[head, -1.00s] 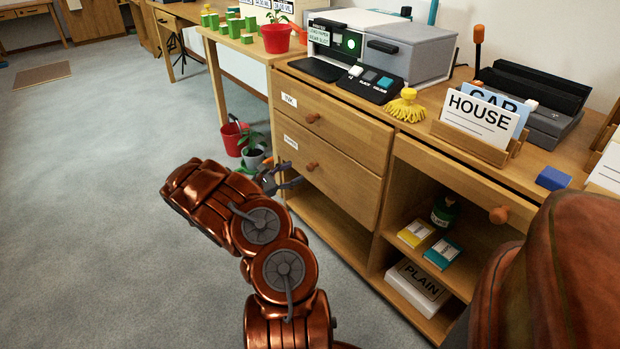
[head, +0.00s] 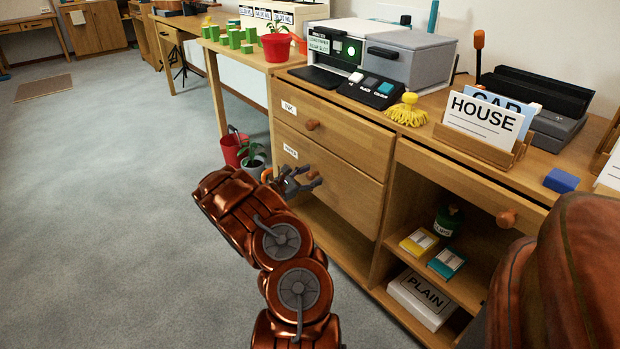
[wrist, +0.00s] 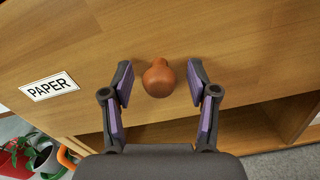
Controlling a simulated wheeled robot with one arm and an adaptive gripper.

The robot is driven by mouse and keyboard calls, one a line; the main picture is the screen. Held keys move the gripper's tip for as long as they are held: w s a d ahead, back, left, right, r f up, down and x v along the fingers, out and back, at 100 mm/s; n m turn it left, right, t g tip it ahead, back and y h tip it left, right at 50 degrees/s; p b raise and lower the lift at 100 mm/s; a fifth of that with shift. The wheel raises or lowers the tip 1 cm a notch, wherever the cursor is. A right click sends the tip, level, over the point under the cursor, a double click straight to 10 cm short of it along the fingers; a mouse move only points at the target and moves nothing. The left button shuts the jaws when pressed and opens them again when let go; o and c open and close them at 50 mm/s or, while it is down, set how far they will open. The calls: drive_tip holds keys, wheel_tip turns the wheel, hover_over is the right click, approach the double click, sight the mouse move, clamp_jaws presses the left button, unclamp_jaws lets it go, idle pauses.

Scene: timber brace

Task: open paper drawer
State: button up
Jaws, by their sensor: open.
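The paper drawer (head: 338,180) is the lower drawer of the wooden cabinet, flush with the front in the head view. Its PAPER label (wrist: 49,86) shows at the left in the wrist view. Its round orange-brown knob (wrist: 158,78) is in the middle of the wrist view. My gripper (wrist: 160,82) is open, with one finger on each side of the knob and a gap on both sides. In the head view my gripper (head: 312,178) is at the drawer front and covers part of the knob.
An upper drawer (head: 330,130) marked INK sits above, shut. An open shelf (head: 440,262) with small boxes and a PLAIN paper pack (head: 424,298) is to the right. A red bucket (head: 232,149) and potted plant (head: 254,160) stand on the floor to the left.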

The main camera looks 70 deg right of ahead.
drive_tip(key=shift+c, duration=0.4)
clamp_jaws()
